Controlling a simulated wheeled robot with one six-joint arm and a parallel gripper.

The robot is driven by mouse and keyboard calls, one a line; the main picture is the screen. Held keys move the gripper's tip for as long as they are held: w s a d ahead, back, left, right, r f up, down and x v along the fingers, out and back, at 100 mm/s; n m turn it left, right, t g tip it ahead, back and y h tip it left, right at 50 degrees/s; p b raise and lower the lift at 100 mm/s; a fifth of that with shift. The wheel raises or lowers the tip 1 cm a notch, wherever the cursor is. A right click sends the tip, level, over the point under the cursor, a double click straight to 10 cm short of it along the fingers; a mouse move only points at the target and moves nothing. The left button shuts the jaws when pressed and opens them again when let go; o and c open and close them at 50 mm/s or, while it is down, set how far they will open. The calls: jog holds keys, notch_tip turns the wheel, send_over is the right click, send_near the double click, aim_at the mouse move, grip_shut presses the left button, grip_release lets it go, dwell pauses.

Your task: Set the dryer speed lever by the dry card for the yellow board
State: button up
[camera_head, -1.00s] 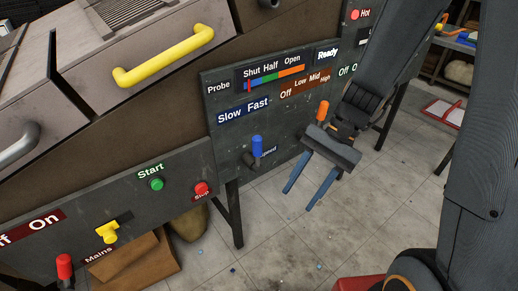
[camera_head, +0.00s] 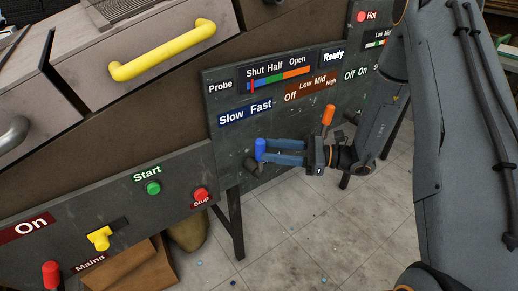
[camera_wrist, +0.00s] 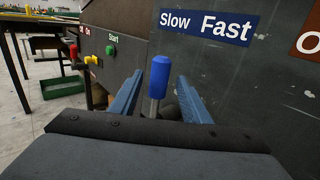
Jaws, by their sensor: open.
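The dryer speed lever has a blue handle (camera_head: 260,150) and sits below the blue Slow Fast label (camera_head: 246,111) on the dark panel. In the wrist view the blue handle (camera_wrist: 160,73) stands upright on a metal stem, under the Slow Fast label (camera_wrist: 206,25). My gripper (camera_head: 283,152) is open and comes in from the right, its blue fingers level with the handle. In the wrist view my gripper (camera_wrist: 162,100) has one finger each side of the lever, with gaps visible. I see no dry card or yellow board.
An orange lever (camera_head: 328,115) stands just right, close to my wrist, under the Off Low Mid High label (camera_head: 308,90). The green Start button (camera_head: 152,187), red Stop button (camera_head: 201,194) and yellow Mains lever (camera_head: 99,238) are lower left. A yellow handle (camera_head: 163,50) juts out above.

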aim_at(259, 149)
jog(key=shift+w+a, duration=0.2)
jog(key=shift+a, duration=0.9)
jog(key=shift+w+a, duration=0.2)
jog(key=shift+a, duration=0.85)
jog(key=shift+c, duration=0.3)
grip_shut()
